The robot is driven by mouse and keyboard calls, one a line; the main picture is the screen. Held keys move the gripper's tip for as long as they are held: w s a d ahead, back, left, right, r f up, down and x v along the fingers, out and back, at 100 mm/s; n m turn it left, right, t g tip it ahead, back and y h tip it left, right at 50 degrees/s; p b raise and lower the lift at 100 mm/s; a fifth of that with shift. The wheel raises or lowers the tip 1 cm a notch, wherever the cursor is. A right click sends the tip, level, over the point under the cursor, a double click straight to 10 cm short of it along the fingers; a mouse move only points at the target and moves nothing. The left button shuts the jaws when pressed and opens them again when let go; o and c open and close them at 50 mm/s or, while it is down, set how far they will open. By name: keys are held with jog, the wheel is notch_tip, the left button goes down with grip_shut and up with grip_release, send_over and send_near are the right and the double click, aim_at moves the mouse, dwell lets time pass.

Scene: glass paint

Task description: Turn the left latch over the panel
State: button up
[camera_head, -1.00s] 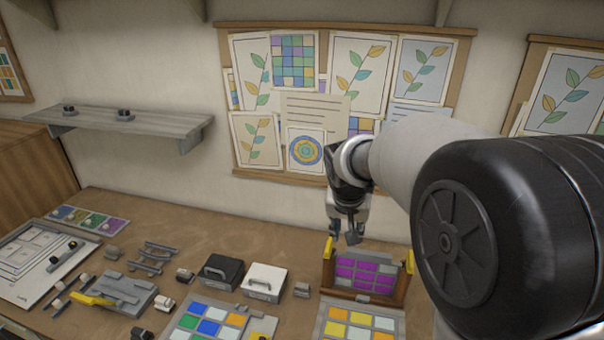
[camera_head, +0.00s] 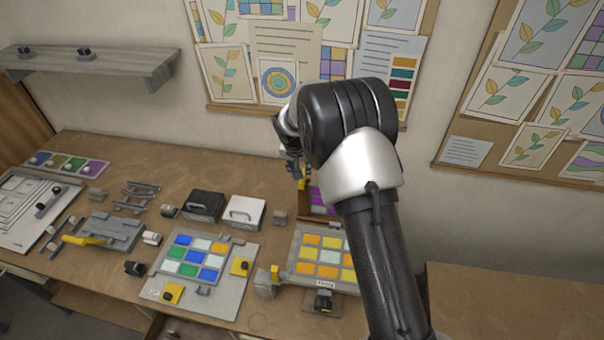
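The purple panel (camera_head: 318,203) stands in a brown wooden frame (camera_head: 305,212) at the back of the bench; my arm hides its right side. A small yellow latch (camera_head: 302,185) shows at the frame's upper left corner. My gripper (camera_head: 296,172) points down just above this latch; contact cannot be made out. Its fingers are small and partly covered by my arm, so I cannot tell whether they are open or shut. The frame's right latch is hidden behind my arm.
In front stands an orange-and-yellow panel (camera_head: 320,262) with a yellow piece (camera_head: 275,273) at its left. A blue-green panel (camera_head: 200,258) lies on a grey board further left. White (camera_head: 243,213) and black boxes (camera_head: 204,206) stand left of my gripper.

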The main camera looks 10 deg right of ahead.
jog(key=x, duration=0.7)
jog(key=shift+c, duration=0.5)
grip_shut()
